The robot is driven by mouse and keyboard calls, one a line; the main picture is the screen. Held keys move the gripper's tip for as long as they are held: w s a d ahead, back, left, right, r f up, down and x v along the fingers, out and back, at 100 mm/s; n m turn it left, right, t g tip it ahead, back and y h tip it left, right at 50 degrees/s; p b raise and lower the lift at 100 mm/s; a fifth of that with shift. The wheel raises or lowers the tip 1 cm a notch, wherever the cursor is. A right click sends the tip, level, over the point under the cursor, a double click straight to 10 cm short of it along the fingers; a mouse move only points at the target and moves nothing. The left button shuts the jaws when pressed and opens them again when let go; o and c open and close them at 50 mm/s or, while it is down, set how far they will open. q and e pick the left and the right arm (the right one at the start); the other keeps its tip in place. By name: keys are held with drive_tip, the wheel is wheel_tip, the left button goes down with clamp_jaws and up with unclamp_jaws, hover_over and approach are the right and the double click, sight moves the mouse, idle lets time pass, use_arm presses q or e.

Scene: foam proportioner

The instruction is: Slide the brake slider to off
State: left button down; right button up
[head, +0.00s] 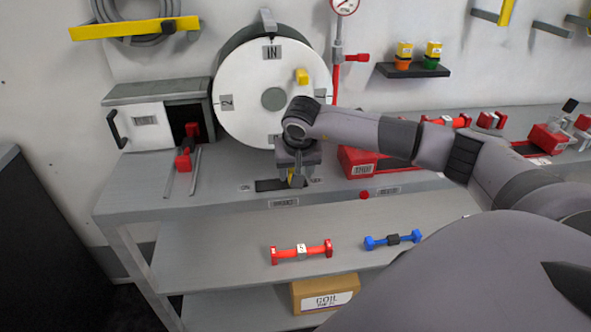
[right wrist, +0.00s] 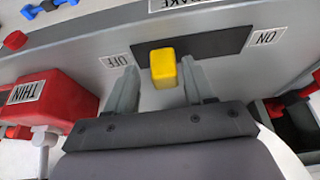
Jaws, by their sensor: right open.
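The brake slider is a yellow knob (right wrist: 163,68) in a dark slot (right wrist: 205,48) on the grey bench. In the right wrist view, which sees the labels upside down, the knob is at the slot's left part, near the OFF label (right wrist: 118,60). The ON label (right wrist: 265,36) is at the other end. My right gripper (right wrist: 158,65) is open, with one finger on each side of the knob. The right-hand finger looks close to the knob; contact is unclear. In the head view my right gripper (head: 296,180) points down over the slot's right end. My left gripper is not in view.
A large white dial (head: 240,105) stands behind the gripper. A red THIN box (head: 360,163) sits right of it, and a grey cabinet (head: 150,125) stands left. A red button (head: 364,195) is on the bench front. Bars lie on the lower shelf (head: 220,240).

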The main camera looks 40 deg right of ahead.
drive_tip(key=v, duration=0.7)
idle(0.5)
